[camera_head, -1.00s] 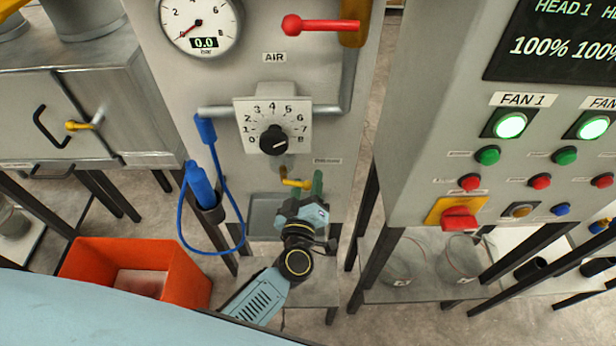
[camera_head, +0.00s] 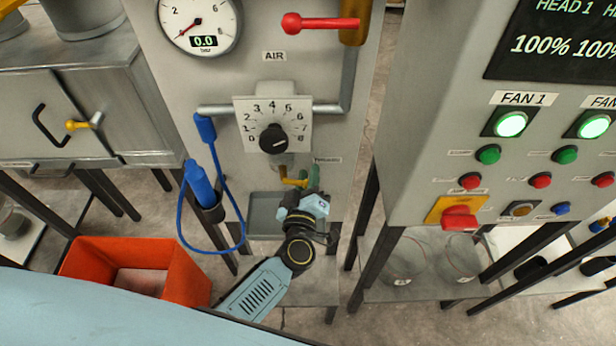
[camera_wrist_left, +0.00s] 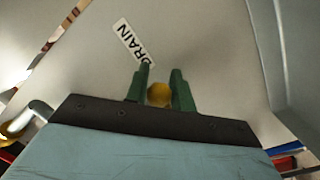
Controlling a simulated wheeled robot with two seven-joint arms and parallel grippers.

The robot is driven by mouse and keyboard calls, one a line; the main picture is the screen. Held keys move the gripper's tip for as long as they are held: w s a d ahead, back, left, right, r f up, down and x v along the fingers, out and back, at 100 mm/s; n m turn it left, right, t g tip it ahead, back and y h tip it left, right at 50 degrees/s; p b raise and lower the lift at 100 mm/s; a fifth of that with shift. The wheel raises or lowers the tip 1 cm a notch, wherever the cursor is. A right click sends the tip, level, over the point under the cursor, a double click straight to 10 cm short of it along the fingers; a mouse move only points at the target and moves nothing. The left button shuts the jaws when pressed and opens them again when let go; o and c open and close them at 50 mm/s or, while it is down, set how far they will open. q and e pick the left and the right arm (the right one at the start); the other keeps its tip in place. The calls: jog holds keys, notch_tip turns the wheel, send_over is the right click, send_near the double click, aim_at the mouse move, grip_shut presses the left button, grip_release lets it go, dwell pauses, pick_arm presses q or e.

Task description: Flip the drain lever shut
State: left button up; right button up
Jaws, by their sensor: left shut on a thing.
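The yellow drain lever (camera_head: 294,182) sits low on the grey panel, below the numbered dial, and points to the right. In the left wrist view its yellow end (camera_wrist_left: 159,94) shows between the green fingers of my left gripper (camera_wrist_left: 160,88). My left gripper is at the lever in the head view (camera_head: 309,187), coming up from below, and is shut on it. Most of the lever's length is hidden from the wrist camera. The DRAIN label (camera_wrist_left: 134,43) shows just beyond the fingers. My right gripper is not in view.
A dial plate (camera_head: 273,125) and a pressure gauge (camera_head: 199,22) are above the lever. A blue hose (camera_head: 222,165) hangs to its left. A metal tray (camera_head: 264,216) is below. An orange bin (camera_head: 185,270) stands lower left, and a button cabinet (camera_head: 410,130) is at right.

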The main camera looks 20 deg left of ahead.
pick_arm(q)
jog(key=shift+r+n, duration=0.75)
jog(key=shift+n, duration=0.45)
jog(key=shift+r+t, duration=0.1)
jog(key=shift+t, duration=0.2)
jog(key=o, duration=1)
jog(key=shift+s+d, duration=0.1)
jog(key=shift+s, duration=0.3)
jog(key=shift+s+d+f+b, duration=0.1)
jog(key=shift+s+d+b, duration=0.2)
jog(key=shift+s, duration=1.8)
jog(key=shift+s+d+f+b, duration=0.1)
jog(key=shift+s+d+b, duration=0.2)
jog(key=shift+s, duration=1.75)
jog(key=shift+s+d+f+b, duration=0.1)
jog(key=shift+s+d+b, duration=0.2)
jog(key=shift+s, duration=1.8)
